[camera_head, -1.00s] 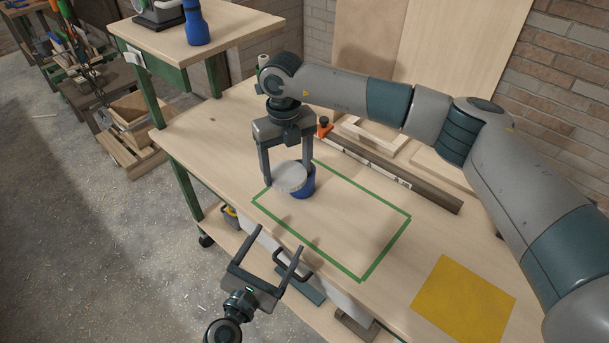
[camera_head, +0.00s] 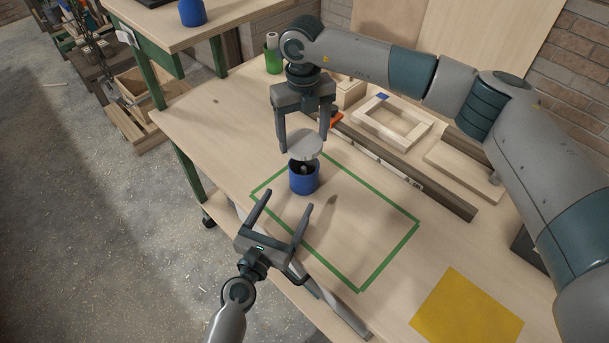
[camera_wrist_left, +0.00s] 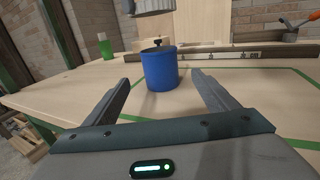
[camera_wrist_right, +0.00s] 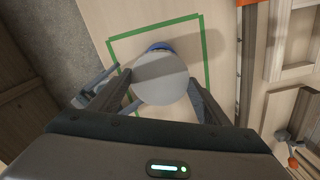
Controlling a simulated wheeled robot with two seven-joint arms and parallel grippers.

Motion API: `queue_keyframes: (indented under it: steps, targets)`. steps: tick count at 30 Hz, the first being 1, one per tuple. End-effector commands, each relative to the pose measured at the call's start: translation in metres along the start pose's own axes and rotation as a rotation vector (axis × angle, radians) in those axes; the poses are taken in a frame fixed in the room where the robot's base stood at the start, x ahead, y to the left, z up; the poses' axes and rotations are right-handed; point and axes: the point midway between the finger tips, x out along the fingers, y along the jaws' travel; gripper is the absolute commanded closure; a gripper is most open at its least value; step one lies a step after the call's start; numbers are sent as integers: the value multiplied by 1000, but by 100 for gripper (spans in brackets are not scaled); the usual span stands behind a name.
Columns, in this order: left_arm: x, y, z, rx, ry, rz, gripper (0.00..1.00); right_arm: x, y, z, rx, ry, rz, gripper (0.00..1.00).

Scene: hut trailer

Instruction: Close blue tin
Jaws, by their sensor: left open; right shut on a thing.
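The blue tin (camera_head: 304,180) stands upright on the bench, inside a corner of the green tape outline (camera_head: 387,262). Its top is open, and a dark knobbed thing shows in its mouth; the tin also shows in the left wrist view (camera_wrist_left: 160,72). My right gripper (camera_head: 303,146) is shut on a round grey lid (camera_head: 306,151), held above the tin and apart from it. In the right wrist view the lid (camera_wrist_right: 162,80) hides most of the tin (camera_wrist_right: 159,47). My left gripper (camera_head: 288,201) is open and empty, its fingers pointing at the tin from the near side.
A wooden frame (camera_head: 393,122) and a long dark bar (camera_head: 440,198) lie along the back of the bench. A green container (camera_head: 272,61) stands at the far left corner. A yellow sheet (camera_head: 467,308) lies at right. The taped area is otherwise clear.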

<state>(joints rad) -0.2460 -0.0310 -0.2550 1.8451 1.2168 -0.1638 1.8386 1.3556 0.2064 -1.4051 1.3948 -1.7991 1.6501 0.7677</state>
Motion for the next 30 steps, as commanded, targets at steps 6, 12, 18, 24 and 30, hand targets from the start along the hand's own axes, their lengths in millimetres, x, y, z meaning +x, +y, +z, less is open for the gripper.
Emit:
queue_keyframes:
  steps: [6, 12, 18, 24, 30]
  targets:
    - [3, 0, 0, 0, 0, 0, 20, 0, 0, 0, 0, 0, 0, 51]
    - [18, 0, 0, 2, -2, 1, 20, 0, 0, 0, 0, 0, 0, 51]
    - [45, 0, 0, 0, -1, 0, 20, 0, 0, 0, 0, 0, 0, 51]
    - [78, 0, 1, 1, -2, 0, 20, 0, 0, 0, 0, 0, 0, 51]
    - [104, 0, 0, 2, 0, -1, 20, 0, 0, 0, 0, 0, 0, 51]
